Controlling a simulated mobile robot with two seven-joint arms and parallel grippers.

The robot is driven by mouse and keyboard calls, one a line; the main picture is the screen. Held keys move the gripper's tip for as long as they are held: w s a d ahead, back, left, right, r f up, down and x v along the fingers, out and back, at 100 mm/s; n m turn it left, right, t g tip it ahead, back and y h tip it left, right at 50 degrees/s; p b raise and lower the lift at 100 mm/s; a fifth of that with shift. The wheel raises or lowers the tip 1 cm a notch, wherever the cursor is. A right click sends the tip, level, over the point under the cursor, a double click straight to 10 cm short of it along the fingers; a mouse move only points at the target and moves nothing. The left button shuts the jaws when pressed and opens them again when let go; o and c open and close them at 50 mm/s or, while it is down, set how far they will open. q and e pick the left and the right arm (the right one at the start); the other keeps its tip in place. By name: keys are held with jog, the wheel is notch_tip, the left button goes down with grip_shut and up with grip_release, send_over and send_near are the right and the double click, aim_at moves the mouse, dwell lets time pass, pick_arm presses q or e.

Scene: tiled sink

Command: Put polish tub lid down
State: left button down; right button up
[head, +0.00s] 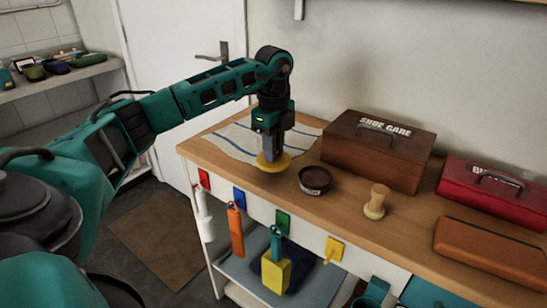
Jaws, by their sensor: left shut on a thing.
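My left gripper (270,152) points down over the wooden bench top and is shut on the yellow round polish tub lid (273,163). The lid is at or just above the bench, near the corner of the striped cloth; I cannot tell whether it touches. The open dark polish tub (314,181) stands on the bench just right of the lid, apart from it. My right gripper is not in view.
A striped cloth (236,137) lies behind the lid. A wooden shoe care box (375,152), a small wooden-handled brush (376,202), a red box (490,190) and a brown case (490,252) stand to the right. Tools hang along the bench's front.

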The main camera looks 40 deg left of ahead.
pick_arm(q)
notch_tip(320, 180, down, 3)
jog(key=shift+r, duration=0.1)
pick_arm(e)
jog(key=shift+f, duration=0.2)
pick_arm(q)
jog(key=shift+f, duration=0.3)
jog(key=c, duration=1)
grip_release()
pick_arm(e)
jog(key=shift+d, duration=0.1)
pick_arm(q)
notch_tip(320, 180, up, 12)
jog(key=shift+f+p, duration=0.25)
jog(key=shift+p, duration=0.3)
jog(key=shift+r, duration=0.6)
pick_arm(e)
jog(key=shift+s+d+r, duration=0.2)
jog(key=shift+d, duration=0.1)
